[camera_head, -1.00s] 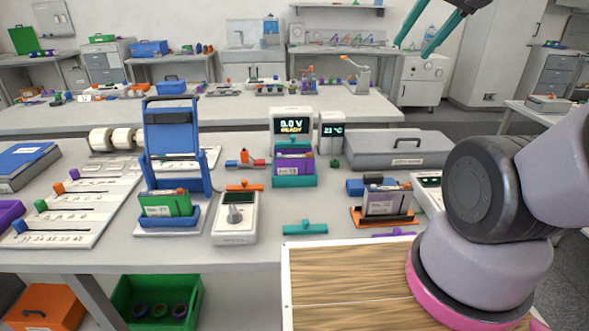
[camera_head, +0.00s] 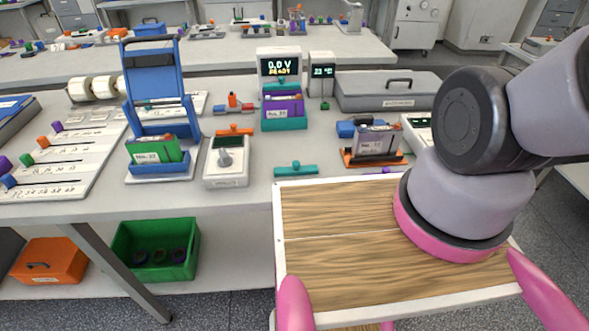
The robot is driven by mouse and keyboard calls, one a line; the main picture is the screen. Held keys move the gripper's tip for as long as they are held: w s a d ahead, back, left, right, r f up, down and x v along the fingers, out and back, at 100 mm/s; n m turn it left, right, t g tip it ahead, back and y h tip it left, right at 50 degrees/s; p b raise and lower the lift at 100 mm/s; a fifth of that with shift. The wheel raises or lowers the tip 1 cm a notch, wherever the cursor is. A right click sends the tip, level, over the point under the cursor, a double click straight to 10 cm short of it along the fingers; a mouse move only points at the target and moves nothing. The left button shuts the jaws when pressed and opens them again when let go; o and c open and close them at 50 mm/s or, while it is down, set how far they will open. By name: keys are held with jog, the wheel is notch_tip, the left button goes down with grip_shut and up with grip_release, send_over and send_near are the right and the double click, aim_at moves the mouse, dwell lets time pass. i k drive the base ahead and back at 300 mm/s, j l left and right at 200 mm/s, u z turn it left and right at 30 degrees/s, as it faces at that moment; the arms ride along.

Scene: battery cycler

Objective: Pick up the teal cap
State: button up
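A teal cap, a short bar with a small raised knob (camera_head: 296,169), lies on the grey table near its front edge, left of an orange holder. A similar teal piece (camera_head: 281,86) sits at the top of the teal dock with the purple cell, under the lit display. I cannot tell from the picture which of the two the task means. My gripper is out of view; only my arm's lower links show at the right.
A green cell stands in a blue holder (camera_head: 160,165) at left. A grey dial device (camera_head: 227,162) stands left of the loose teal bar. An orange holder (camera_head: 374,158) with a grey cell stands right of it. A grey case (camera_head: 387,91) lies behind. Bare table surrounds the bar.

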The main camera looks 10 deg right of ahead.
aim_at(296, 171)
jog(key=j+z, duration=0.15)
jog(key=j, duration=0.35)
jog(key=k+j+z, duration=0.1)
jog(key=j, duration=0.35)
jog(key=k+j+z, duration=0.15)
jog(key=j, duration=0.35)
jog(key=j+z, duration=0.15)
jog(key=j, duration=0.35)
jog(key=k+j+z, duration=0.1)
jog(key=j, duration=0.35)
jog(key=k, duration=0.05)
